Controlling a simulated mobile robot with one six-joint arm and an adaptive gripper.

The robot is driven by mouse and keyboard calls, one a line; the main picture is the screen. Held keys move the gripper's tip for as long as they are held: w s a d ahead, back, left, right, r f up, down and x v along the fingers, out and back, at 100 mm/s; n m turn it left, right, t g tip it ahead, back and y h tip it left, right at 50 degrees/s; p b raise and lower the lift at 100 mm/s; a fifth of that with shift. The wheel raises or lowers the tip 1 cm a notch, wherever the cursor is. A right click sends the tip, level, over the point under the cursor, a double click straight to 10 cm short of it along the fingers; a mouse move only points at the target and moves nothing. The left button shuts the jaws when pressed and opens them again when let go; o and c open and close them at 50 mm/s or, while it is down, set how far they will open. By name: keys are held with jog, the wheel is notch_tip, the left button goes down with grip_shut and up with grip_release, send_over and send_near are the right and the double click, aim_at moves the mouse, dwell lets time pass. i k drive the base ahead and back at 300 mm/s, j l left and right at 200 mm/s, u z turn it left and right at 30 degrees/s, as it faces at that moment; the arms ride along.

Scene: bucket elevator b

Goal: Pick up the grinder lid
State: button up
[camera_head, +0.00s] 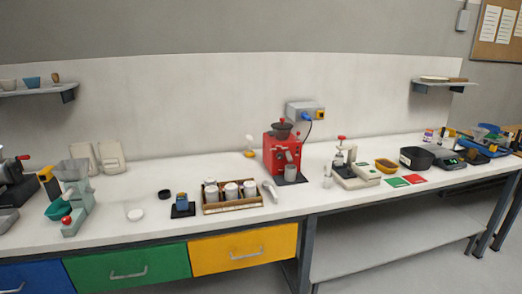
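A red grinder (283,155) stands upright on the bench, right of centre, close to the back wall panel. A dark hopper (281,133) sits on top of it. A small red knob (282,121) shows above the hopper. It looks like part of the grinder lid, but the lid's edge is too small to make out. A grey metal cup stands at the grinder's front. My gripper is not in the picture, and nothing is seen touching the grinder or its top.
A blue socket plug (306,116) and cable hang behind the grinder. A wooden tray (233,207) with white jars stands left of it. A small press with a red handle (341,139) stands right. A green machine (75,195) is far left. Bare bench lies front left.

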aim_at(282, 125)
jog(key=i+z, duration=0.1)
jog(key=i, duration=0.55)
jog(key=i+j+z, duration=0.1)
jog(key=i, duration=0.55)
jog(key=i+j+z, duration=0.1)
jog(key=i, duration=0.55)
jog(key=j, duration=0.1)
